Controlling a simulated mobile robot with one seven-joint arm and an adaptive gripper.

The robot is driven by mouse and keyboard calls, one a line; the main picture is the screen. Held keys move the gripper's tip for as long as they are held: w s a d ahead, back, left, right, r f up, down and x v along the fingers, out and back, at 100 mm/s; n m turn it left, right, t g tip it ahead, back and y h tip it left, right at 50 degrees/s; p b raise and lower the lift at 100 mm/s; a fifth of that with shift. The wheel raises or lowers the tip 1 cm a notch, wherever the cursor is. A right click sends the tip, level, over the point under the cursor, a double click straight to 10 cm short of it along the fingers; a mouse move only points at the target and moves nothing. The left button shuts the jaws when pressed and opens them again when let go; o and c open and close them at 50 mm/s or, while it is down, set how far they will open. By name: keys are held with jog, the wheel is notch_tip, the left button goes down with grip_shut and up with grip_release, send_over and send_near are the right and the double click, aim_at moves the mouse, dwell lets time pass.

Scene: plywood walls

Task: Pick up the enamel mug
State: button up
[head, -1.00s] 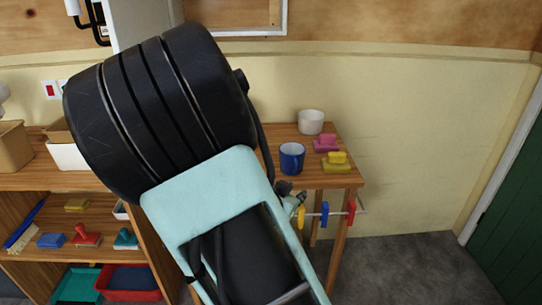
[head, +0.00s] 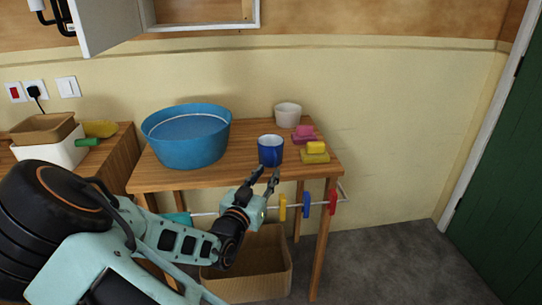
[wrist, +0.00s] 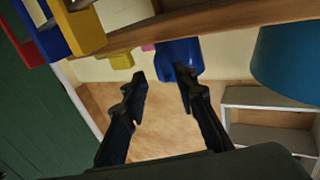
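The blue enamel mug (head: 270,151) stands upright near the front edge of the small wooden table (head: 220,176). It has a dark rim, and its inside looks pale. My gripper (head: 266,174) is in front of the table edge, just short of the mug, with its fingers pointing at it. In the wrist view, the fingers of my gripper (wrist: 160,78) are spread apart with nothing between them. The mug (wrist: 180,50) shows there beyond the right fingertip, off-centre from the gap; I cannot tell whether that fingertip touches it.
A large blue basin (head: 187,140) stands left of the mug. A white pot (head: 288,115) is behind it. Pink (head: 304,132) and yellow (head: 315,151) sponge-like blocks lie to the right. Coloured clips (head: 306,204) hang on a rail below the front edge. A cardboard box (head: 250,270) sits underneath.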

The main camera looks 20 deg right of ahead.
aim_at(275, 162)
jog(key=x, duration=0.3)
jog(key=b+x, duration=0.1)
jog(key=x, duration=0.1)
jog(key=shift+d+r, duration=0.2)
jog(key=shift+r, duration=0.15)
jog(key=shift+c, duration=0.4)
grip_shut()
